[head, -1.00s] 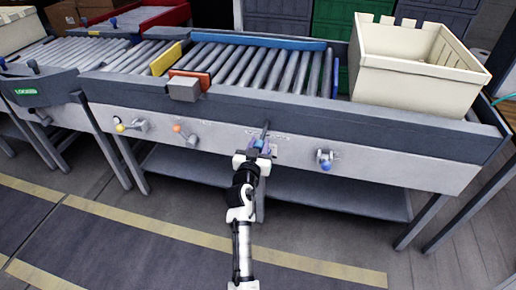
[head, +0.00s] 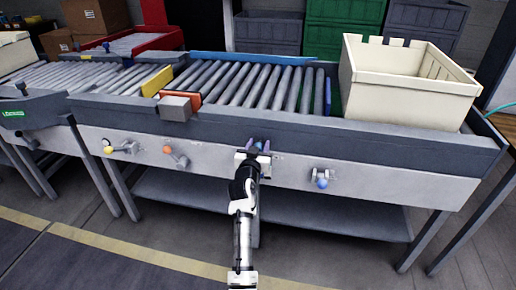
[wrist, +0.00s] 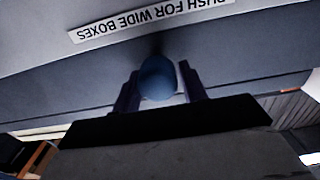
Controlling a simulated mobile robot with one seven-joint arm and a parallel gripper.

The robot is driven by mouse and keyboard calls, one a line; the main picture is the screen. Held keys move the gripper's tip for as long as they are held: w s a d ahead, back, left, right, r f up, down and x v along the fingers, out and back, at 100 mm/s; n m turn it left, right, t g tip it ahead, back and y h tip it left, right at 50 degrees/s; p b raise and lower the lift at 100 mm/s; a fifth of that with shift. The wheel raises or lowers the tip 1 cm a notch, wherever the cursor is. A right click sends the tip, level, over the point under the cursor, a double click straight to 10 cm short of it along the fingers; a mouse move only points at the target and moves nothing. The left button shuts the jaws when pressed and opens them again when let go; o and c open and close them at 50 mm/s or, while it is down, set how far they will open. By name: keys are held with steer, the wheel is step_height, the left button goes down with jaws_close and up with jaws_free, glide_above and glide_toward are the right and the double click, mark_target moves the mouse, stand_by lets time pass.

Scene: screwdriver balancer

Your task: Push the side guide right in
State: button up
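The side guide appears to be the long blue bar (head: 255,58) along the far side of the roller bed. A blue ball knob (wrist: 157,78) shows in the wrist view, below a label (wrist: 150,20) reading "PUSH FOR WIDE BOXES", upside down in the picture. My gripper (head: 257,147) is at the grey front panel in the head view and hides most of this knob there. Its two dark fingers stand apart on either side of the knob. The knob is close to the left finger, and a small gap shows at the right finger. My gripper looks open.
On the front panel, a yellow knob (head: 108,149) and an orange knob (head: 168,149) are to the left, and another blue knob (head: 322,183) is to the right. A cream crate (head: 405,85) stands at the bed's right end. A lower shelf (head: 330,216) sits beneath.

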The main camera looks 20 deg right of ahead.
steer(key=shift+o, duration=0.8)
steer(key=shift+f, duration=0.1)
steer(key=b+v, duration=0.1)
steer(key=v, duration=1.3)
steer(key=shift+b, duration=0.3)
steer(key=shift+w, duration=0.1)
